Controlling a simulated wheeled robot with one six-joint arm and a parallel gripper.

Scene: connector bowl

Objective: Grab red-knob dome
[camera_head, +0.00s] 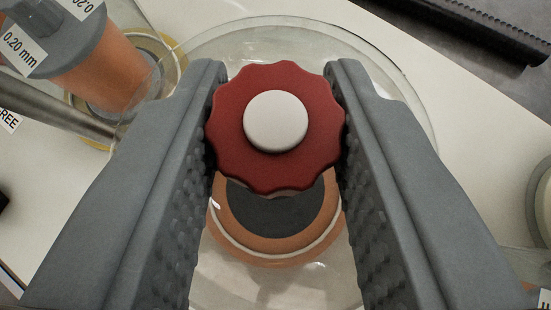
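The red knob (232,115) has a scalloped edge and a pale round cap (276,122) in its middle. It sits between the two grey, studded fingers of my gripper (277,110), with the fingers close against its left and right sides. Below the knob is a clear dome (400,100), whose round edge shows behind the fingers. An orange ring with a dark centre (275,215) shows under the knob. The fingers hide the dome's left and right parts.
An orange cylinder with a grey top (95,65) labelled "0.20 mm" stands at the upper left, by a metal rod (60,112). A black ribbed bar (480,25) lies at the upper right. Another round transparent object (540,205) shows at the right edge.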

